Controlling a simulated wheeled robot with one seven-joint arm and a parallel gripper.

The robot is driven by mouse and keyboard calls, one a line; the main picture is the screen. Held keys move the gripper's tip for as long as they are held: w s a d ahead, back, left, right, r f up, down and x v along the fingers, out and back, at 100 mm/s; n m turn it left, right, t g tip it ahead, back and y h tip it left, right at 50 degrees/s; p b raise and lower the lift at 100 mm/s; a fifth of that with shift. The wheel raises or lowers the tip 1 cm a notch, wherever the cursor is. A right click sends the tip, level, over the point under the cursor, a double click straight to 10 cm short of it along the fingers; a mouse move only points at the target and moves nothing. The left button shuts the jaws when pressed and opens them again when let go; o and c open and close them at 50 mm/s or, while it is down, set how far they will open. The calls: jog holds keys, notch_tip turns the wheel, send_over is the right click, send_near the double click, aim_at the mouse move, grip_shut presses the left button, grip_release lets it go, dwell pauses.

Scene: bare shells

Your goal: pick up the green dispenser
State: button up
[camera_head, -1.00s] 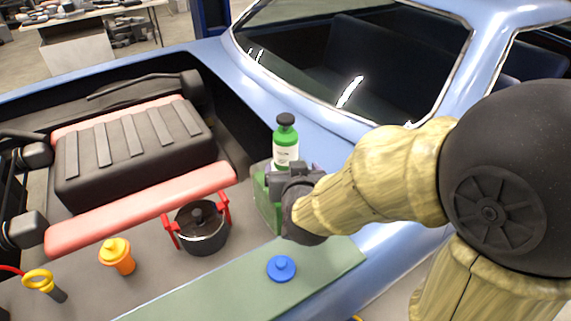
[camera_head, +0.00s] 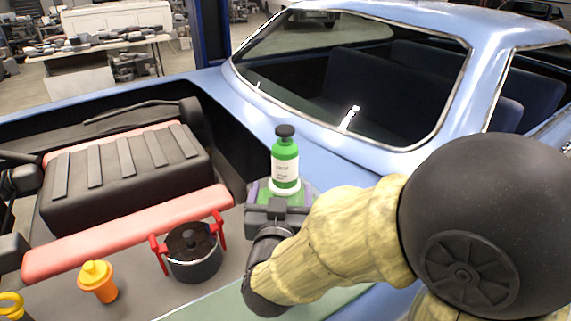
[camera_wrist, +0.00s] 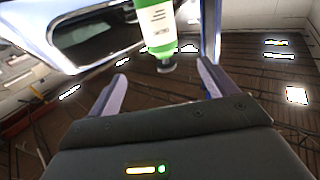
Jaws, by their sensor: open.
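The green dispenser (camera_head: 285,166), with a white label and a black cap, stands upright in the head view on the ledge behind the truck bed. My gripper (camera_head: 280,190) is at its lower part, on the near side, with its pale purple fingers spread to either side. In the wrist view the dispenser (camera_wrist: 157,25) shows upside down, its black cap lowest, between and beyond the open fingertips (camera_wrist: 162,68). No contact is visible. My gripper and wrist hide most of the green block under the dispenser.
A black pot with red handles (camera_head: 194,253) stands left of my wrist. The car's rear window (camera_head: 355,75) is behind the dispenser.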

aim_at(285, 160)
jog(key=w+p, duration=0.2)
jog(key=p, duration=0.4)
jog(key=shift+w+r+p, duration=0.1)
jog(key=shift+r+p, duration=0.1)
jog(key=shift+p, duration=0.1)
jog(key=shift+w+p, duration=0.1)
jog(key=shift+p, duration=0.35)
jog(key=w+p, duration=0.2)
jog(key=w, duration=0.6)
jog(key=shift+w+f, duration=0.15)
jog(key=shift+w, duration=0.2)
jog(key=shift+w+d+f, duration=0.1)
jog(key=shift+w+d, duration=0.05)
jog(key=shift+w, duration=0.35)
jog(key=w+p, duration=0.2)
jog(key=w, duration=0.2)
jog(key=shift+w, duration=0.65)
